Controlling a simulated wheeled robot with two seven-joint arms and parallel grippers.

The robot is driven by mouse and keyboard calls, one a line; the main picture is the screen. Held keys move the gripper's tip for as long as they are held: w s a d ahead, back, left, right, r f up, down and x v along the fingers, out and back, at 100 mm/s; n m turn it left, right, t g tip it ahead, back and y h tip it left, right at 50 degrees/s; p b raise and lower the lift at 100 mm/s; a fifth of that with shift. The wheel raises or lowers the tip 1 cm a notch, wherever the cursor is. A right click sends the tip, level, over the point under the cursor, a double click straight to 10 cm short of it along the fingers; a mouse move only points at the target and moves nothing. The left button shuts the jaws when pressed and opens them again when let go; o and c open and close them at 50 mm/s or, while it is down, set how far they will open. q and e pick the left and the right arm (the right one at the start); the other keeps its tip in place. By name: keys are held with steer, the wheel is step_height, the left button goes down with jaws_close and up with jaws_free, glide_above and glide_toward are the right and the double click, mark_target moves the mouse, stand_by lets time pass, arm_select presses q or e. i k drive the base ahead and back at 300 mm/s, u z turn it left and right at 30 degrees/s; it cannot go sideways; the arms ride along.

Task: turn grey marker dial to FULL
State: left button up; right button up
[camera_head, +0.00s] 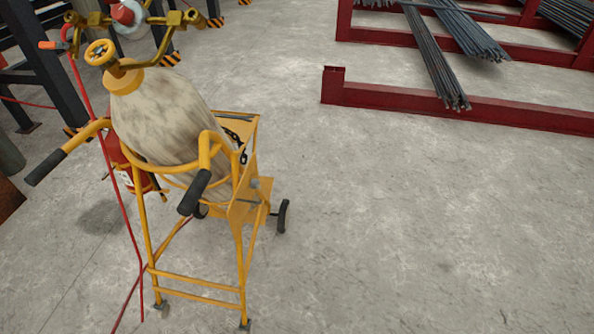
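No grey marker dial can be made out for sure in the head view. A pale, stained gas cylinder (160,115) leans in a yellow cart (196,297) at the left. A yellow valve wheel (100,53) sits on its neck. Brass-coloured fittings (168,19) at the top edge carry a red knob (123,14), with a pale round part (133,29) beside it. The frame cuts off the top of these fittings, and no FULL marking is readable. Neither of my grippers is in view.
The cart has black handle grips (194,192) and a small wheel (283,216). A red hose (119,200) hangs to the floor. Red steel racks (455,104) with rebar bundles (437,60) stand at the upper right. The concrete floor (420,230) at the right is clear.

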mark_target(254, 184)
steer(key=u, duration=0.25)
steer(key=i, duration=0.95)
steer(key=u, duration=0.6)
